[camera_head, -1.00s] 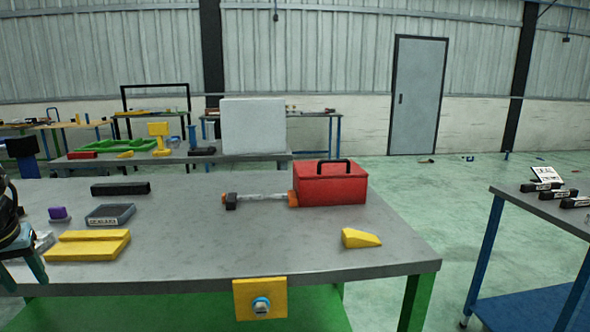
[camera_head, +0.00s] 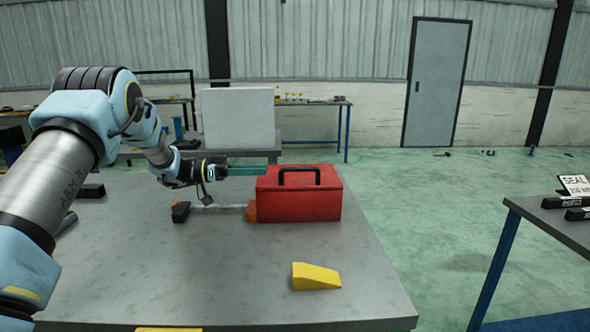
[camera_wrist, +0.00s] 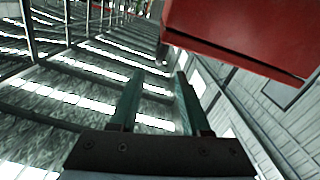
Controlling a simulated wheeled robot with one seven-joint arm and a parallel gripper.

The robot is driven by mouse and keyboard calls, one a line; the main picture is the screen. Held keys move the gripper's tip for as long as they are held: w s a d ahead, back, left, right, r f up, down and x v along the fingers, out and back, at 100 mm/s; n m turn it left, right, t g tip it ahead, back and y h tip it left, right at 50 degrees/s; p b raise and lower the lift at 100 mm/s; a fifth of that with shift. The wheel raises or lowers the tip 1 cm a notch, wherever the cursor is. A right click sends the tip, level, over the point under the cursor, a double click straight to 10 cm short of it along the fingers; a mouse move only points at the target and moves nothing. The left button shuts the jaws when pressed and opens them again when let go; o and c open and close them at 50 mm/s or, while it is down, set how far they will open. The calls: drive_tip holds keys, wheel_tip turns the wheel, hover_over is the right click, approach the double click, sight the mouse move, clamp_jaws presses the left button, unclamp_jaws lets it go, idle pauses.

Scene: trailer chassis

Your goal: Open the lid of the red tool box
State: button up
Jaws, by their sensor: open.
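The red tool box (camera_head: 300,200) stands on the grey workbench with its lid (camera_head: 297,178) shut and a black handle (camera_head: 299,173) on top. My gripper (camera_head: 262,170) reaches in from the left at about lid height, its teal fingers pointing right at the box's back left corner. In the wrist view my gripper (camera_wrist: 158,92) is open, with nothing between its two fingers. The red tool box (camera_wrist: 245,40) fills the upper right there, beside the right finger. I cannot tell whether the fingers touch the box.
A hammer (camera_head: 181,212) lies left of the box, its shaft running toward it. A yellow wedge (camera_head: 315,277) lies in front. A white block (camera_head: 238,118) stands on a table behind. Another table (camera_head: 550,225) is at right.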

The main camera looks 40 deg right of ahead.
sight(291, 169)
drive_tip(key=p+x, duration=0.3)
drive_tip(key=x, duration=0.6)
drive_tip(key=shift+s+r, duration=0.1)
drive_tip(key=shift+r, duration=0.05)
drive_tip(key=shift+s+d+p, duration=0.3)
drive_tip(key=shift+s+d, duration=0.1)
drive_tip(key=shift+d, duration=0.1)
drive_tip(key=shift+c, duration=0.3)
clamp_jaws()
idle(0.4)
